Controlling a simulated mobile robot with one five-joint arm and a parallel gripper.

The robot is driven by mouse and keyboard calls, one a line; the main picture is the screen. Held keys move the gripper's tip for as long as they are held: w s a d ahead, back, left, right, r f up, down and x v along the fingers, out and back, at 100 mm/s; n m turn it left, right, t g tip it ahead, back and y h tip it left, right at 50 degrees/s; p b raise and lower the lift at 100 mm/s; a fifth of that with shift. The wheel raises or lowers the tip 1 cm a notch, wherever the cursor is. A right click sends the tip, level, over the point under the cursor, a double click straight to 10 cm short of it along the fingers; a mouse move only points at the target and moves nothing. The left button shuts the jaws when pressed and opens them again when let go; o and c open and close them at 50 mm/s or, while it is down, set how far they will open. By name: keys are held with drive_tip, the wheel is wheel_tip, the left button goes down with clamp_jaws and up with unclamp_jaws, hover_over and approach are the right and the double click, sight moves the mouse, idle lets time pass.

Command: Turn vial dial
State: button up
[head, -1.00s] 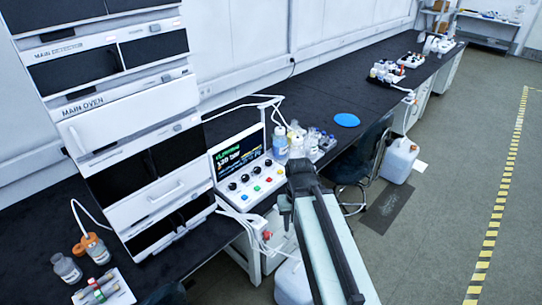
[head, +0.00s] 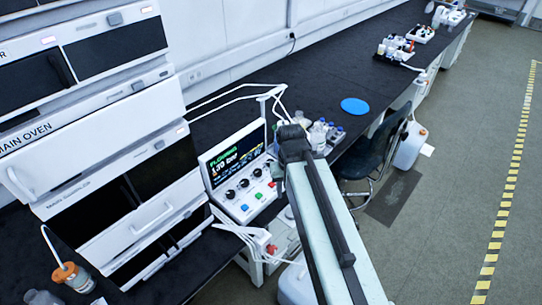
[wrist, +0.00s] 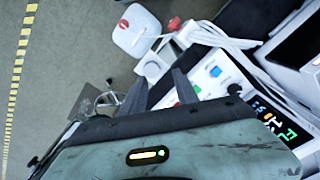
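A white control console (head: 243,205) with a lit screen (head: 236,153) stands at the bench's front edge. A row of black dials (head: 244,183) lies below the screen, above several coloured buttons. I cannot read which dial is the vial dial. My gripper (head: 291,158) is right of the console in the head view, apart from the dials; its fingertips are hard to see there. In the wrist view, my gripper (wrist: 158,78) has two dark fingers spread with a gap and nothing between them. The console's buttons (wrist: 196,89) and one black dial (wrist: 234,89) show to their right.
A tall oven stack (head: 100,140) stands left of the console. Bottles (head: 318,135) and a blue disc (head: 355,106) are on the bench behind my gripper. White tubing (head: 235,235) hangs at the console's front.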

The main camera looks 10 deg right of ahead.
sight(268, 162)
drive_tip(key=shift+o, duration=1.2)
drive_tip(key=shift+a, duration=0.15)
drive_tip(key=shift+o, duration=1.1)
drive_tip(key=w+f+n+b, duration=0.1)
drive_tip(key=w+f+b, duration=0.1)
drive_tip(key=w, duration=0.7)
drive_tip(key=w+f+n+b, duration=0.1)
drive_tip(key=w+f+b, duration=0.1)
drive_tip(key=w, duration=0.8)
drive_tip(key=w+f+n+b, duration=0.2)
drive_tip(key=w, duration=0.7)
drive_tip(key=shift+w+a, duration=0.15)
drive_tip(key=shift+w, duration=0.25)
drive_tip(key=shift+s+f, duration=0.1)
drive_tip(key=shift+f, duration=0.15)
wheel_tip(268, 162, down, 8)
drive_tip(key=b, duration=0.8)
drive_tip(key=shift+r, duration=0.35)
drive_tip(key=c, duration=1.2)
drive_tip(key=shift+a, duration=0.5)
clamp_jaws()
drive_tip(key=shift+d, duration=0.35)
